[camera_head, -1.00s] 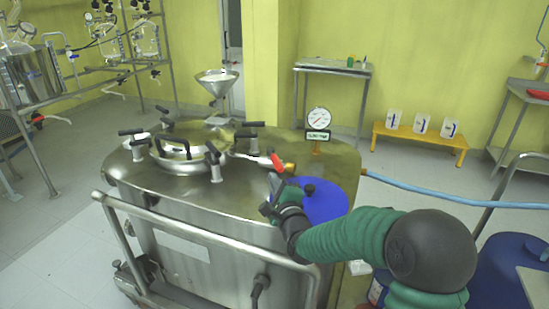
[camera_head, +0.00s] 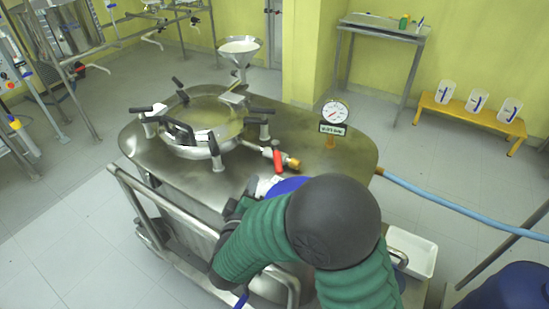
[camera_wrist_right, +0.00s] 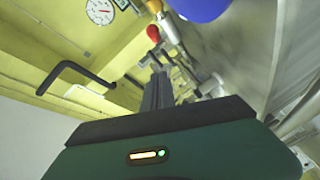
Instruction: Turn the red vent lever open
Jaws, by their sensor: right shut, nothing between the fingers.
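The red vent lever (camera_head: 278,160) is on a metal valve with a brass end (camera_head: 292,162), at the right of the steel reactor's round hatch. In the wrist view the lever's red end (camera_wrist_right: 153,33) shows beyond my fingers. My right gripper (camera_head: 249,187) is in front of the valve in the head view, partly hidden by my green arm. In the wrist view its fingers (camera_wrist_right: 156,92) are together and empty, apart from the lever in the picture. My left gripper is in neither view.
The reactor top (camera_head: 335,155) carries a pressure gauge (camera_head: 334,112) on a post. Several black-handled clamps ring the hatch (camera_head: 200,140). A blue round object (camera_head: 288,186) lies close to my gripper. A blue hose (camera_head: 450,203) runs off to the right.

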